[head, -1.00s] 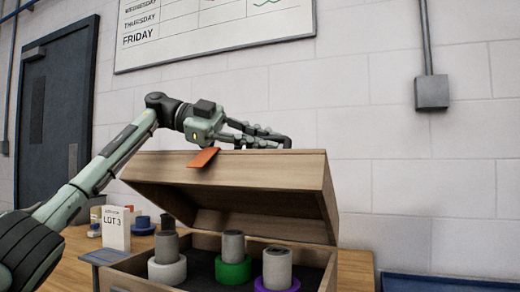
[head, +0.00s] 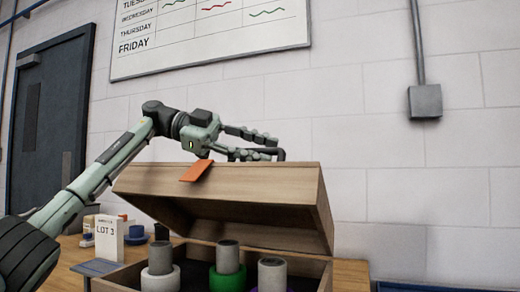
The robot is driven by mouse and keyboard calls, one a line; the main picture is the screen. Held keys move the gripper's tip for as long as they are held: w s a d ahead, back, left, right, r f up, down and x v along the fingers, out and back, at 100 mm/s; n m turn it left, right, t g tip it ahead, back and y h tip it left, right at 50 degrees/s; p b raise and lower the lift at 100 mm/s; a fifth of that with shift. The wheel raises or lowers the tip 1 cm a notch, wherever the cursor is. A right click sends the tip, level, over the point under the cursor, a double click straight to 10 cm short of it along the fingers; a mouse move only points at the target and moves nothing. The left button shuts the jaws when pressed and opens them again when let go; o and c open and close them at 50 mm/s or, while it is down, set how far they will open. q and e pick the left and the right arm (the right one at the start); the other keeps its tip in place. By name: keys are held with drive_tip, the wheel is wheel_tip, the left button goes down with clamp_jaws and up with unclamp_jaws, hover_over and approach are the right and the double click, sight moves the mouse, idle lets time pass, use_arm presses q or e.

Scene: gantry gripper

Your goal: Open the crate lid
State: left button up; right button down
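The wooden crate (head: 108,283) stands on the table with its hinged lid (head: 235,182) raised and tilted back. An orange tab (head: 196,171) sticks out from the lid's upper edge. My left gripper (head: 281,148) is just above and behind that upper edge, with its fingers pointing right. The fingers are apart and nothing shows between them. I cannot tell whether the lower finger touches the lid. The crate's bottom is out of frame, and the lid hides part of the wall behind. My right gripper is not in view.
Grey cylinders stand in white, green (head: 228,279) and purple rings in the crate. Left of it are a "LOT 3" card (head: 110,240) and small bottles and rolls. A whiteboard (head: 215,40) and a grey box (head: 425,101) are on the wall.

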use_arm(q)
drive_tip(key=shift+w+a+r, duration=0.1)
drive_tip(key=shift+a+r, duration=0.15)
drive_tip(key=shift+a, duration=0.25)
drive_tip(key=v, duration=0.6)
drive_tip(key=shift+a, duration=0.25)
drive_tip(key=shift+r, duration=0.1)
